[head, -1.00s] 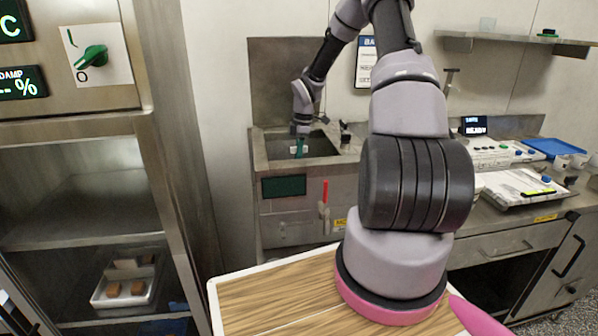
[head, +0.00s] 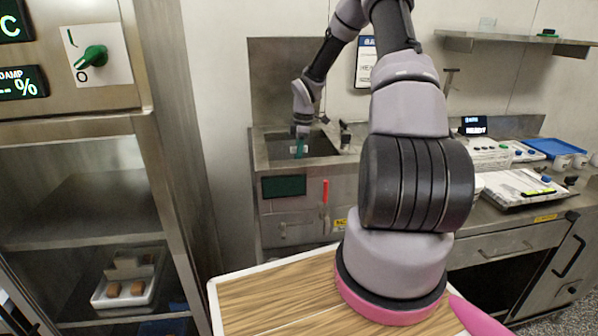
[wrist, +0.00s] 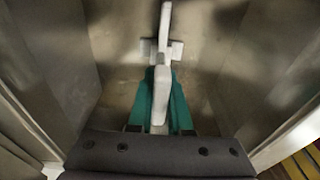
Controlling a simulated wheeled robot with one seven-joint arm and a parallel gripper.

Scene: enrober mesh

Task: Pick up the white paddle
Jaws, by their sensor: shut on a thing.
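The white paddle (wrist: 165,60) shows in the wrist view as a long pale handle with a short crosspiece, lying along the middle of the picture. My gripper (wrist: 161,78) has teal fingers, one on each side of the handle, and is shut on it. In the head view my gripper (head: 299,149) reaches down into the steel basin (head: 259,150). The paddle is too small there to make out clearly, and the basin's front wall hides its lower part.
Steel walls stand close on both sides in the wrist view. A red-handled lever (head: 325,191) is on the basin's front. To the right, a counter holds a clipboard (head: 515,188) and a blue tray (head: 553,147). A shelf at left holds a white tray (head: 126,302).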

